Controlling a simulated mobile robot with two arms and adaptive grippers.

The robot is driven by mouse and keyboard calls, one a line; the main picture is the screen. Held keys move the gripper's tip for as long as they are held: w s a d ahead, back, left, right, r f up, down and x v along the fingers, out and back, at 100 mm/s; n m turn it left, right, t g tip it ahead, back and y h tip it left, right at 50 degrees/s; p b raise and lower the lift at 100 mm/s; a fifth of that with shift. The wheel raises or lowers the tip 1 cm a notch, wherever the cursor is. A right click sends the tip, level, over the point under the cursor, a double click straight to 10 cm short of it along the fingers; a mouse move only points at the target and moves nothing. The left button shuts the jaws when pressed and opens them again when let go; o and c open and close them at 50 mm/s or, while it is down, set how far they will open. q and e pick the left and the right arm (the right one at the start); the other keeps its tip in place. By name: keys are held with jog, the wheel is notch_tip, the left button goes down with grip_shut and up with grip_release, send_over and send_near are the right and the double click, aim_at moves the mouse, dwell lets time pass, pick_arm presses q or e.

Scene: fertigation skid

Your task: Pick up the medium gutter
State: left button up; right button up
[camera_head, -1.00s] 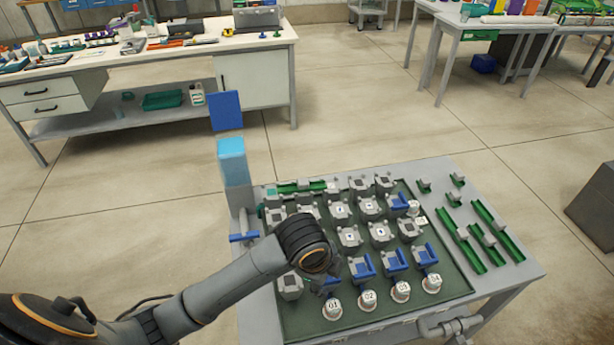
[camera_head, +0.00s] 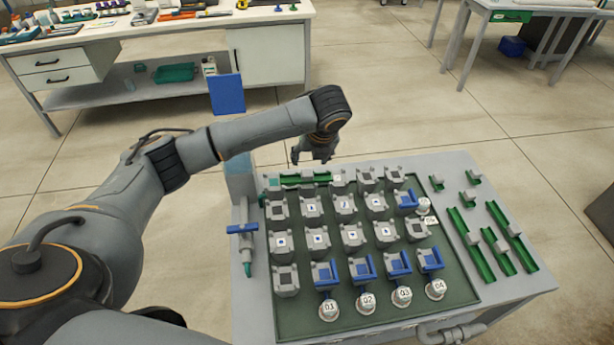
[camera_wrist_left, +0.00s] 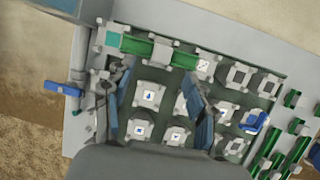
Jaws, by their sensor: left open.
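Green gutters of different lengths are in view. One green gutter (camera_head: 305,178) sits in grey holders along the back edge of the tray; it also shows in the left wrist view (camera_wrist_left: 146,47). Longer gutters (camera_head: 470,245) and short pieces (camera_head: 468,200) lie on the right side of the table. I cannot tell for sure which one is the medium gutter. My left gripper (camera_head: 311,158) is open and empty, pointing down above the back of the tray. In the left wrist view its fingers (camera_wrist_left: 156,78) are spread apart, just short of the back gutter. My right gripper is not in view.
The dark green tray (camera_head: 400,315) holds rows of grey blocks, some with blue parts (camera_head: 363,268), and numbered round caps (camera_head: 367,301) at the front. A light-blue post (camera_head: 240,178) and a blue-handled valve (camera_head: 242,229) stand at the left edge.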

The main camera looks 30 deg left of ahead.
aim_at(308, 172)
pick_arm(q)
jog(key=x, duration=0.5)
jog(key=p+x, duration=0.1)
jog(key=x, duration=0.2)
jog(key=shift+w+d+f, duration=0.1)
jog(key=shift+d+f, duration=0.15)
jog(key=shift+f, duration=0.1)
grip_shut()
